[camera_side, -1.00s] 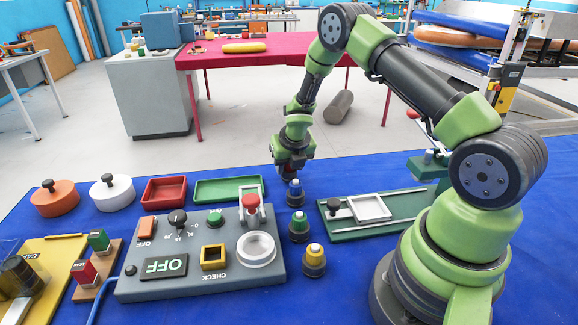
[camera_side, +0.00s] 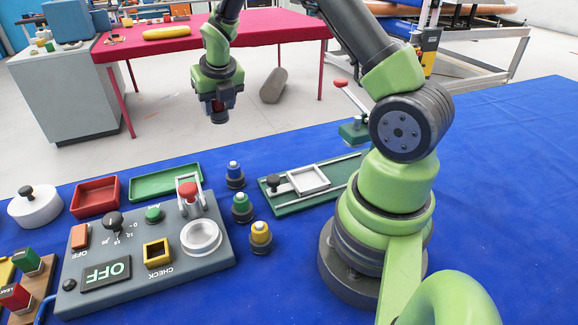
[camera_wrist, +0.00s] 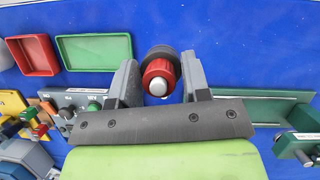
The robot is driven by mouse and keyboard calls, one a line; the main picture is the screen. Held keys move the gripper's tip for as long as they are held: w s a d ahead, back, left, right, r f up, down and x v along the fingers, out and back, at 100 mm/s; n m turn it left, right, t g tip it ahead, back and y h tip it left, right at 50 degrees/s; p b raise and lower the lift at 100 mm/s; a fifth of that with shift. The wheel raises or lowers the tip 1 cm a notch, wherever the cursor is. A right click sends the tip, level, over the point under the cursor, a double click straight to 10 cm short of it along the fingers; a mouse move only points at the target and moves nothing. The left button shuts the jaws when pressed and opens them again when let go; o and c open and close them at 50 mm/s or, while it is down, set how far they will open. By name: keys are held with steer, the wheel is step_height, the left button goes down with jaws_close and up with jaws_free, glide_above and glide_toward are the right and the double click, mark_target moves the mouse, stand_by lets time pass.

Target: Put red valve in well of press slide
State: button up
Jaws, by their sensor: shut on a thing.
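My gripper (camera_side: 219,112) is raised above the far edge of the blue table and shut on the red valve. In the wrist view the red valve (camera_wrist: 158,72), with a dark base and silver tip, sits between the two fingers (camera_wrist: 158,90). In the side view it is mostly hidden by the gripper. The press slide (camera_side: 308,179) is a pale square frame around a well, with a black knob at its left, on a green rail base (camera_side: 330,192). The well looks empty. The gripper is above and to the left of the slide, well apart from it.
Blue (camera_side: 235,176), green (camera_side: 242,208) and yellow (camera_side: 261,238) valves stand between the slide and the grey control panel (camera_side: 130,248). A green press with a red lever (camera_side: 352,128) stands behind the slide. Red (camera_side: 96,198) and green (camera_side: 165,182) trays lie at left.

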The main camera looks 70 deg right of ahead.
step_height(320, 180, up, 5)
steer(key=shift+s+m, duration=0.3)
steer(key=shift+s+d+m+g+h, duration=0.25)
steer(key=shift+s+m+g+h, duration=0.15)
steer(key=shift+s+m, duration=0.45)
steer(key=s+d+f+m+g, duration=0.1)
steer(key=s+m+g, duration=0.4)
steer(key=s+m, duration=0.7)
steer(key=m+g+y, duration=0.2)
steer(key=m+y, duration=0.4)
steer(key=m, duration=1.6)
glide_above(313, 185)
steer(key=w+d, duration=0.1)
steer(key=w, duration=0.1)
steer(key=shift+n+t, duration=0.3)
steer(key=shift+n, duration=0.05)
step_height(313, 185, down, 14)
steer(key=shift+s+r, duration=0.1)
steer(key=shift+s, duration=0.05)
